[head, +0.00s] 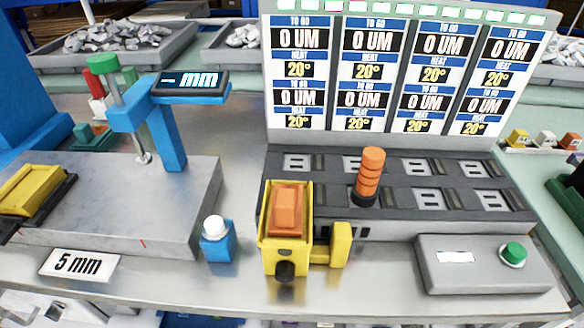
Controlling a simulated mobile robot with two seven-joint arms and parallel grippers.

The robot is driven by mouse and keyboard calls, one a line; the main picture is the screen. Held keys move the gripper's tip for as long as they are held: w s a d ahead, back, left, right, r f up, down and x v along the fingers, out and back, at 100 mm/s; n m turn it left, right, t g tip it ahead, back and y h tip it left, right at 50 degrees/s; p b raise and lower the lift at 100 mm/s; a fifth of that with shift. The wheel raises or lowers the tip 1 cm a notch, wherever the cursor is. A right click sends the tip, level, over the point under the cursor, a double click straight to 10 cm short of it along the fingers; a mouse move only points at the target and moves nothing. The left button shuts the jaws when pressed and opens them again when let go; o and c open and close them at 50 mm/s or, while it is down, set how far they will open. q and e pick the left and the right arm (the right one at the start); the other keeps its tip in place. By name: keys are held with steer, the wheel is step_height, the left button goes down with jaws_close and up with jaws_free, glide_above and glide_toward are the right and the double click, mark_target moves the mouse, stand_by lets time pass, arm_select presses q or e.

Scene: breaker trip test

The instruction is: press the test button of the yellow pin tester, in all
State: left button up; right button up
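A yellow box-shaped device (287,245) with an orange block (286,208) on top stands at the front middle of the bench. It has a black knob (285,271) low on its front and a yellow arm (341,245) on its right side. It looks like the yellow pin tester. I cannot tell whether the orange block is its test button. An orange ribbed cylinder (369,175) stands upright on a dark slotted panel (400,200) behind it. Neither of my grippers is in view.
A display board (408,75) behind the panel reads 0 UM and 20° in every cell. A grey box with a green button (514,252) is at right. A blue gauge (170,130) on a metal plate, a blue block with white cap (215,235) and a "5 mm" card (80,265) are left.

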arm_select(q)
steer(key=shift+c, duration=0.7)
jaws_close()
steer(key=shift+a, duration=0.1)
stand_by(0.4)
